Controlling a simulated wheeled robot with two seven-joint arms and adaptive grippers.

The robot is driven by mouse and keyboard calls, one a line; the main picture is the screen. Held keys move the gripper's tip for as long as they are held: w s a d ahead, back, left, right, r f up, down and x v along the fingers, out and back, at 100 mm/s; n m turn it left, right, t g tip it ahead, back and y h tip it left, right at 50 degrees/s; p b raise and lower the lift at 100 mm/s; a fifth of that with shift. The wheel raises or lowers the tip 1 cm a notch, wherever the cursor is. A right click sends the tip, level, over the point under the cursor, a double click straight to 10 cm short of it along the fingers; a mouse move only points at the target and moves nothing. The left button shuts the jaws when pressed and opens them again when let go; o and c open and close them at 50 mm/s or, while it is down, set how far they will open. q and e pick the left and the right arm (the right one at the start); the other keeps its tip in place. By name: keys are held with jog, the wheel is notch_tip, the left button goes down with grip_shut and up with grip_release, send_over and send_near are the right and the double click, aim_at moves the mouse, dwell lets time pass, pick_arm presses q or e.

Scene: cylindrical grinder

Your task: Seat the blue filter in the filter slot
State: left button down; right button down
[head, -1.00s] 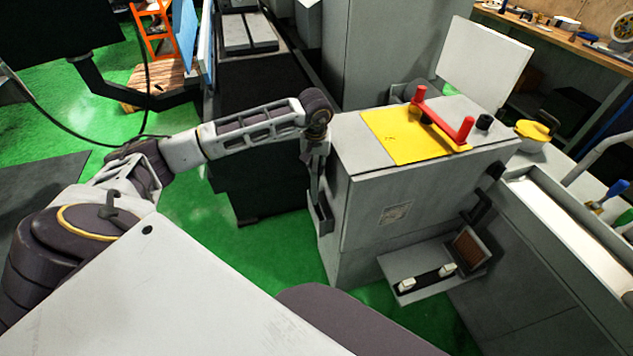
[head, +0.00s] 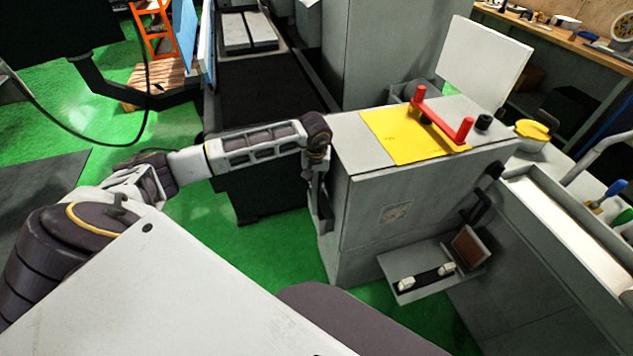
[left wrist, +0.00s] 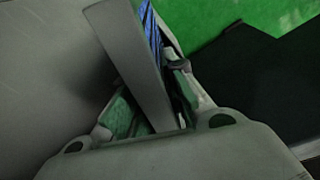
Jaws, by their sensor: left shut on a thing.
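My left gripper (head: 315,172) is at the left side of the grey cabinet, pointing down; its fingertips are hard to make out in the head view. In the left wrist view, the left gripper (left wrist: 150,105) is shut with a thing between its fingers. The blue filter (left wrist: 151,28) shows there as a narrow strip of blue pleats beside a grey bar. The filter is not clear in the head view. A shallow holder on the cabinet's left side, apparently the filter slot (head: 326,212), is just below the gripper. Whether the filter touches it cannot be told. My right gripper is out of view.
The grey cabinet (head: 385,240) stands close on the right of the arm, with a yellow plate (head: 400,137) and red handle (head: 440,115) on top. A small shelf (head: 425,275) juts from its front. Green floor (head: 270,240) lies open to the left.

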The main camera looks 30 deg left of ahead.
pick_arm(q)
jog(key=shift+f, duration=1.05)
jog(key=shift+f+b, duration=0.3)
jog(key=shift+b, duration=0.2)
jog(key=c, duration=1.5)
grip_release()
jog(key=shift+o, duration=0.2)
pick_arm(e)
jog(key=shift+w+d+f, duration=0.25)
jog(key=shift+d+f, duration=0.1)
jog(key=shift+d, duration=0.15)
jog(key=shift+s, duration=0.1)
